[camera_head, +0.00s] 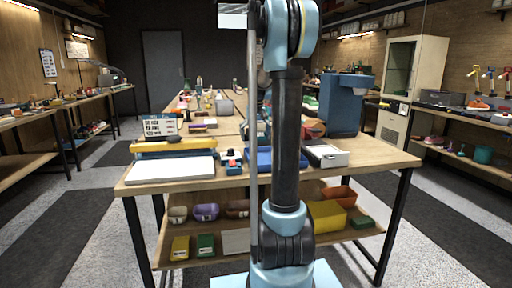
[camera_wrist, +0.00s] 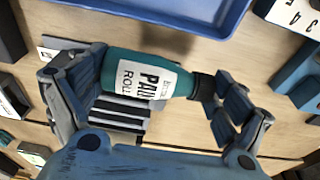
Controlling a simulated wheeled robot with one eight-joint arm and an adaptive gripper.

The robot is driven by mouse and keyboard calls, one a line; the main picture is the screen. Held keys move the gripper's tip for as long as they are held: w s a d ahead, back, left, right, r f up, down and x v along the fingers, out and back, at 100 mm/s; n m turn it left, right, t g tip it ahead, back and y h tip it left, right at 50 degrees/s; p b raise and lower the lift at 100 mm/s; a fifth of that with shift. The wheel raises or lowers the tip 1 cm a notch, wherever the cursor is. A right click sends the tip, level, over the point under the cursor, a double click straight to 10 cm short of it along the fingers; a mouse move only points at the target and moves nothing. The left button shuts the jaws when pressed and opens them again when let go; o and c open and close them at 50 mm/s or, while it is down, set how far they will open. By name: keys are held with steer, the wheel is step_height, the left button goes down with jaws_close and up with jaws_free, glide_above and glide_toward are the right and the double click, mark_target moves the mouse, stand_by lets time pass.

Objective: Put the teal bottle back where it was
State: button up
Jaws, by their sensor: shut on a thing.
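The teal bottle (camera_wrist: 116,68) has a white label with partly readable dark print and a black cap. In the wrist view it lies sideways across my gripper (camera_wrist: 152,88), with its cap to the right. My gripper is shut on it; the left finger is at its base end and the right finger at the cap. Wooden table top shows beneath, but I cannot tell the height of the bottle above it. In the head view my arm hides the gripper, and I cannot make out the bottle.
A blue tray (camera_wrist: 182,28) lies just beyond the bottle; its edge also shows in the head view (camera_head: 262,168). A white card with digits (camera_wrist: 290,14) is at the upper right. On the workbench (camera_head: 375,153) stand a blue machine (camera_head: 338,106) and a white pad (camera_head: 172,170).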

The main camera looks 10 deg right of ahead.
mark_target(255, 144)
steer(key=shift+a+f, duration=0.1)
steer(key=shift+f, duration=2.05)
steer(key=shift+f, duration=0.1)
steer(key=o, duration=0.9)
steer(key=shift+o, duration=0.2)
